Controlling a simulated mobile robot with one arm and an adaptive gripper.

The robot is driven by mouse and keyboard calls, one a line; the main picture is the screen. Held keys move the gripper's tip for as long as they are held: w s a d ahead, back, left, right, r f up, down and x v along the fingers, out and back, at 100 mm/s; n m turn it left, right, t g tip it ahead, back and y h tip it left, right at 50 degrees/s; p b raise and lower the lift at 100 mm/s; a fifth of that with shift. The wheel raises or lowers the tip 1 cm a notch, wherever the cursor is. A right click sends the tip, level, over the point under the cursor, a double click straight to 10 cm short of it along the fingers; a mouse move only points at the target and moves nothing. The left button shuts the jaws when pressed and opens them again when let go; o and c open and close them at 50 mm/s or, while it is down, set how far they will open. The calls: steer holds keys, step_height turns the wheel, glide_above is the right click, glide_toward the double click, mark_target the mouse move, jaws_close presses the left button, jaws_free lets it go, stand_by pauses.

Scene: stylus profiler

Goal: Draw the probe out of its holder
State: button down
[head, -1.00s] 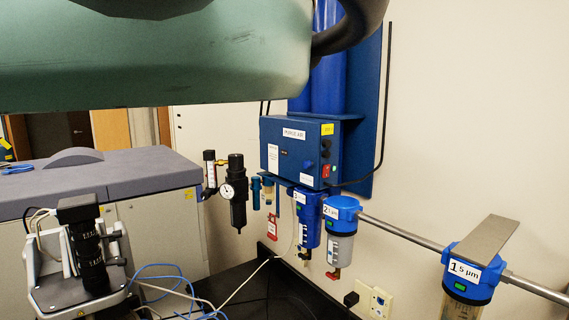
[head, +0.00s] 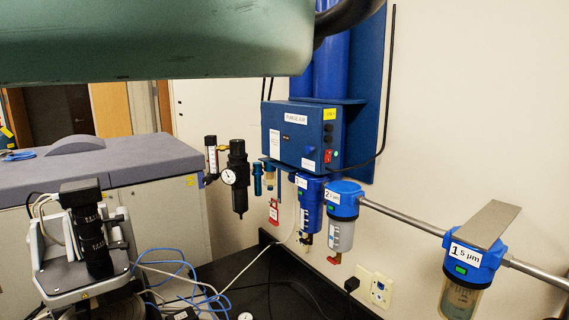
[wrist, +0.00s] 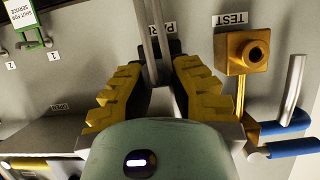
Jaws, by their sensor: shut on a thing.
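In the wrist view my gripper (wrist: 160,76) has two stepped yellow fingers, with a slim grey metal bar (wrist: 154,30) running up between them. The fingers are closed on this bar, which seems to be the probe. Its gripped end is partly hidden by the fingers and the green wrist housing. I cannot make out the holder, or whether the bar is still seated in it. A label behind the bar is partly covered. My gripper does not show in the head view.
In the wrist view a brass block (wrist: 243,52) under a TEST label and blue-gripped handles (wrist: 285,135) stand close on the right. A green bracket (wrist: 33,38) is at upper left. The head view shows a blue purge-air box (head: 302,137), a filter (head: 474,265) and a microscope-like device (head: 90,240).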

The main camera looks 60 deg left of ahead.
steer(key=shift+d, duration=0.1)
steer(key=shift+s, duration=1.6)
steer(key=p+v, duration=0.1)
steer(key=v, duration=0.2)
steer(key=p+v, duration=0.1)
steer(key=v, duration=0.1)
steer(key=shift+s+r, duration=0.2)
steer(key=shift+r, duration=0.35)
